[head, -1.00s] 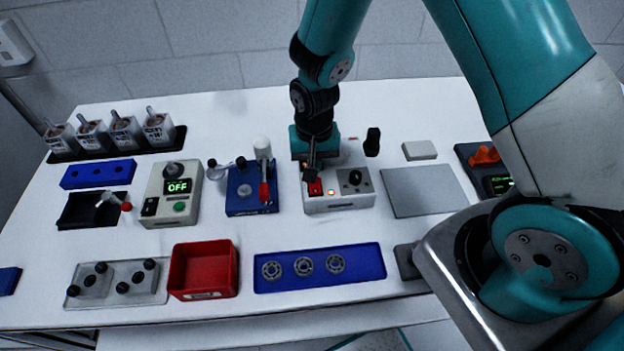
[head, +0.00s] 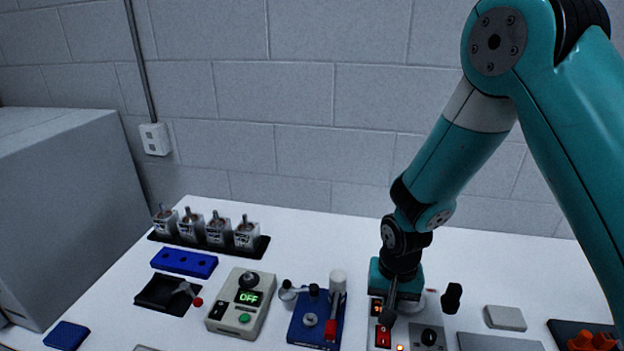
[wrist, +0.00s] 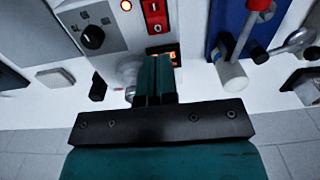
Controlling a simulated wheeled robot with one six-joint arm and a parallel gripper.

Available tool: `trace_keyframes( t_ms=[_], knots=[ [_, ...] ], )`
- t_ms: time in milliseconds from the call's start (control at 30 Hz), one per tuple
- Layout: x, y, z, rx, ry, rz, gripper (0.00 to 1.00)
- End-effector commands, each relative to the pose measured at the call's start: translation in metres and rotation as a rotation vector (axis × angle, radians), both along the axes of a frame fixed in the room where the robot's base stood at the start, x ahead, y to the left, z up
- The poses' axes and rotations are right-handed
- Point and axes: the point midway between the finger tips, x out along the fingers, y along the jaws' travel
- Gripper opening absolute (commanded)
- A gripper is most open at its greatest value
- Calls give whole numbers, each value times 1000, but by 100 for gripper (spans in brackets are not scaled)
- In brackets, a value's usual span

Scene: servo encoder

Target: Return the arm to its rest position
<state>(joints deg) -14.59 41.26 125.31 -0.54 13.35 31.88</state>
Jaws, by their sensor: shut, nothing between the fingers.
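My teal and black arm reaches down from the right in the head view. My gripper (head: 387,317) is shut and empty, just over the white control box (head: 409,338) with a red rocker switch (head: 383,336) and a black knob (head: 429,337). In the wrist view the closed fingers (wrist: 155,78) point at the box's edge, close to a small lit display (wrist: 163,54). The red switch (wrist: 155,15) and knob (wrist: 92,37) show beyond them. I cannot tell whether the fingertips touch the box.
Left of the gripper stand a blue fixture (head: 316,320) with a white-topped post and a grey unit (head: 241,303) reading OFF. Several switch blocks (head: 218,231) stand in a black tray at the back. A pale block (head: 505,318) lies to the right. A wall (head: 300,100) rises behind the table.

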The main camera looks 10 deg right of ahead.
Motion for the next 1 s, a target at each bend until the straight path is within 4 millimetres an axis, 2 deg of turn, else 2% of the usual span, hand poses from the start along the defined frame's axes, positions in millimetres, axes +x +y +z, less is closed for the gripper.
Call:
trace_keyframes(
  t_ms=[133, 233, 400, 500, 600, 700, 833, 1000],
  knots=[
    [-9, 14, 32, 65, -20, 93, 0],
    [-28, 27, 67, 132, -39, 213, 0],
    [-80, 44, 121, 237, -84, 466, 0],
    [-115, 49, 142, 281, -113, 618, 0],
    [-146, 51, 156, 308, -141, 746, 0],
    [-168, 51, 163, 323, -160, 839, 0],
    [-182, 51, 168, 330, -172, 900, 0],
    [-184, 51, 169, 331, -171, 910, 0]
  ],
)
